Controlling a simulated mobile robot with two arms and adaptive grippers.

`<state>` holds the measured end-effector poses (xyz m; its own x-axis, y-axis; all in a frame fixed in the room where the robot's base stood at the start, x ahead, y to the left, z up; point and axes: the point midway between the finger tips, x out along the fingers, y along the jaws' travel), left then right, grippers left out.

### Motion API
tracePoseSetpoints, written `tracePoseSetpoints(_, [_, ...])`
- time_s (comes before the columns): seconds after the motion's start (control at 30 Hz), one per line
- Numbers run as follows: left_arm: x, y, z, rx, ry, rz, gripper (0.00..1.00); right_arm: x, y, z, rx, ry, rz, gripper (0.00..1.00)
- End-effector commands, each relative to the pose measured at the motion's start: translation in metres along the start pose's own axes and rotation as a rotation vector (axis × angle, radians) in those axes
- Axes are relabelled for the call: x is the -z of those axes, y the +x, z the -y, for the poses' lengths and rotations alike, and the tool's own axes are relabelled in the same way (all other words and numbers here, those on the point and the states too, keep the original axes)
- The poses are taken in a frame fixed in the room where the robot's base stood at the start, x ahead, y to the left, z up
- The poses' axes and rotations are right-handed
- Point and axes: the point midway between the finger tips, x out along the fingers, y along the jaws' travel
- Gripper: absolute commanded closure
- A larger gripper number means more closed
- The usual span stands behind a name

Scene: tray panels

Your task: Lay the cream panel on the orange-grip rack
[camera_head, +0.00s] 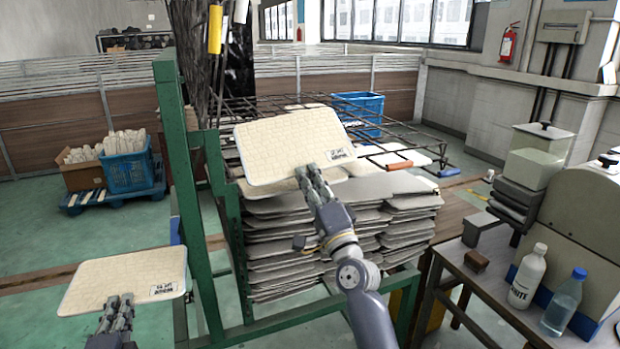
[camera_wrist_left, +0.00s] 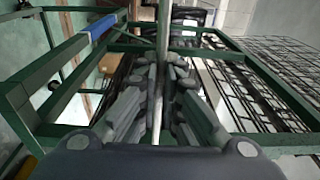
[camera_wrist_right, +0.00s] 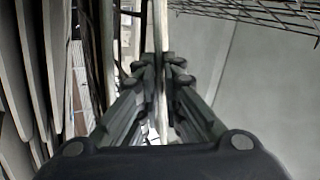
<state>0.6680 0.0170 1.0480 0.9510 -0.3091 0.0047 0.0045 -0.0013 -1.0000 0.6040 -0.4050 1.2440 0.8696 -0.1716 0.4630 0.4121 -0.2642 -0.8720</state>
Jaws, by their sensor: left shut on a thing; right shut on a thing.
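Two cream panels with a grid pattern and a printed label are in the head view. My right gripper (camera_head: 310,175) is shut on the near edge of one cream panel (camera_head: 285,145), held raised and tilted above the grey stack. My left gripper (camera_head: 118,304) is shut on the near edge of the other cream panel (camera_head: 115,278), lower at the left. Each panel shows edge-on between the fingers in the left wrist view (camera_wrist_left: 161,35) and right wrist view (camera_wrist_right: 158,30). The orange grip (camera_head: 398,165) is on the wire rack, right of the raised panel, which partly hides the rack.
A green frame (camera_head: 192,190) stands between the two panels. A stack of grey sheets (camera_head: 290,245) lies under the raised panel. A blue grip (camera_head: 448,172) is right of the orange one. A table (camera_head: 480,280) with bottles is at right. A blue crate (camera_head: 358,110) is behind.

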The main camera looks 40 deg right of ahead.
Motion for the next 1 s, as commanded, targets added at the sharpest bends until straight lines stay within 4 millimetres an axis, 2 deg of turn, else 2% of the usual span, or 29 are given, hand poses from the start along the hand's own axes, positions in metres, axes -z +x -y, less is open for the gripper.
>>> tracePoseSetpoints(0.03, [0.0001, 0.0001, -0.0001, 0.001, 0.000, 0.000, 1.00, -0.0039, -0.0026, -0.0125, -0.027, -0.017, 0.013, 1.00])
tracePoseSetpoints(0.23, [0.0001, 0.0001, -0.0001, 0.001, 0.000, 0.000, 1.00, -0.0038, -0.0026, -0.0125, -0.027, -0.017, 0.012, 1.00])
tracePoseSetpoints(0.3, [0.0001, 0.0001, -0.0001, 0.001, 0.000, 0.000, 1.00, -0.0037, -0.0027, -0.0124, -0.027, -0.018, 0.012, 0.82])
tracePoseSetpoints(0.37, [0.0001, 0.0001, 0.0000, 0.001, 0.000, 0.000, 1.00, -0.0034, -0.0024, -0.0116, -0.025, -0.016, 0.011, 0.69])
tracePoseSetpoints(1.0, [0.0001, 0.0001, 0.0005, 0.001, 0.000, 0.000, 1.00, -0.0018, -0.0010, -0.0070, -0.016, -0.007, 0.007, 0.69])
